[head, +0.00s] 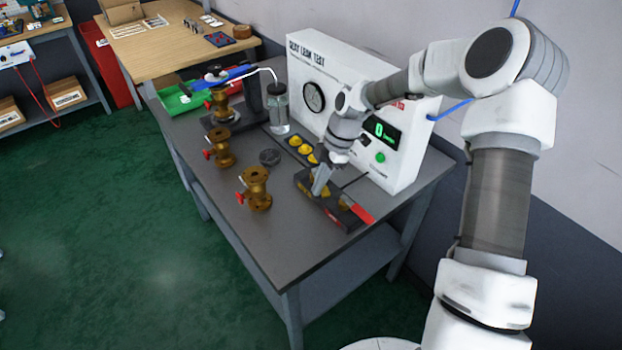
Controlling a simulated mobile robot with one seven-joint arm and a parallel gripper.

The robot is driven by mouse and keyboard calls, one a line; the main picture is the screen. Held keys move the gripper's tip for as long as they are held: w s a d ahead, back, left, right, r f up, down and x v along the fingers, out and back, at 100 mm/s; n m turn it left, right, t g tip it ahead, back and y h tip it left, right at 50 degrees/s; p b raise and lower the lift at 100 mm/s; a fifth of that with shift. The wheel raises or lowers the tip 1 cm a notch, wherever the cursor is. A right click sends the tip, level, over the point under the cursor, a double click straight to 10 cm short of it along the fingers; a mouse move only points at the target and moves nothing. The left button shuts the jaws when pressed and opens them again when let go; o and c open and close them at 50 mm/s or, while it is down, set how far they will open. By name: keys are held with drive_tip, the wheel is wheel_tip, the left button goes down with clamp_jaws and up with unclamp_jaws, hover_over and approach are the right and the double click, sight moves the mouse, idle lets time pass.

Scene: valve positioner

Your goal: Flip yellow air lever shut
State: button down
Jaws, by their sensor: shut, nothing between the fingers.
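My gripper (321,184) points down over a long dark fixture (346,219) at the right front of the grey bench, in front of the white leak test box. The fingers are together and hold nothing. They hide part of the fixture. Yellow patches (303,179) show on the fixture beside the fingers, but I cannot tell clearly whether they are the air lever or which way it lies. A red piece (362,213) lies at the fixture's right end. Whether the fingers touch anything is too small to tell.
The seat leak test box (344,64) has a dial, a lit green display (383,130) and a green button. Several brass valves (257,190) stand left of the fixture. A clear jar (279,112), yellow caps (298,146) and a dark disc (269,157) are close by. The bench's front edge is mostly clear.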

sight(325, 188)
drive_tip(key=shift+w+d+n+g+p, duration=0.15)
drive_tip(key=shift+d+n+g+p, duration=0.2)
drive_tip(key=shift+d+n, duration=0.55)
drive_tip(key=shift+w+d, duration=0.1)
drive_tip(key=shift+d, duration=0.2)
drive_tip(key=shift+s+a, duration=0.2)
drive_tip(key=shift+a, duration=0.3)
drive_tip(key=shift+s+a+r, duration=0.25)
drive_tip(key=shift+s+a, duration=0.6)
drive_tip(key=shift+a, duration=0.3)
drive_tip(key=v, duration=0.9)
drive_tip(key=shift+w+r+p, duration=0.15)
drive_tip(key=shift+r+p, duration=0.1)
drive_tip(key=shift+p, duration=0.1)
